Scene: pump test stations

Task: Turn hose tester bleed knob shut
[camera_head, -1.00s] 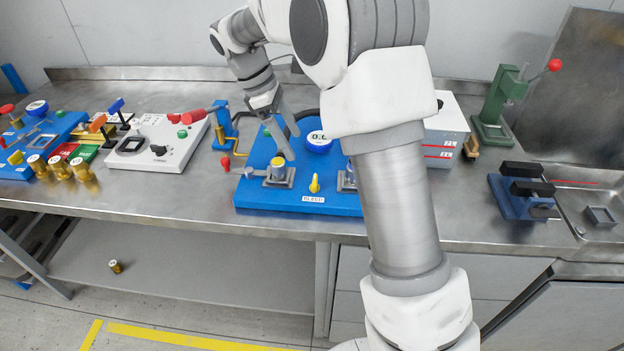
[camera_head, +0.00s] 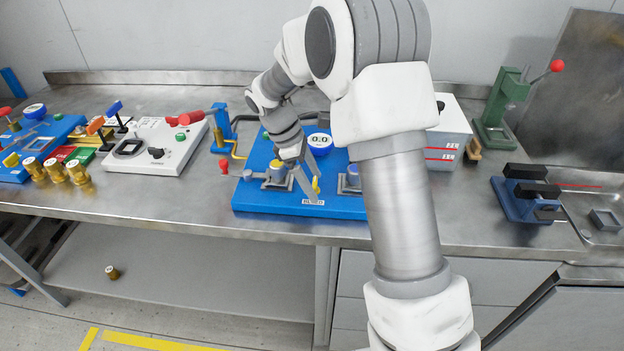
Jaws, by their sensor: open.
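The hose tester (camera_head: 262,203) is a blue panel on the bench with a round gauge (camera_head: 320,140) reading 0.0. Its yellow bleed knob (camera_head: 316,185) stands near the front edge, just above the BLEED label (camera_head: 313,200). My gripper (camera_head: 311,184) is open and points down at the knob, with its fingers close around or beside it. The fingers partly hide the knob, so I cannot tell whether they touch it. A clamp fitting with a yellow-topped part (camera_head: 277,170) sits left of the knob. A second fitting (camera_head: 349,181) on the right is partly behind my arm.
A white tester box (camera_head: 160,150) and brass fittings (camera_head: 77,172) stand to the left. A small red knob (camera_head: 223,166) is beside the blue panel. A white box (camera_head: 449,128), a green press (camera_head: 502,108) and a blue vise (camera_head: 525,195) stand to the right.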

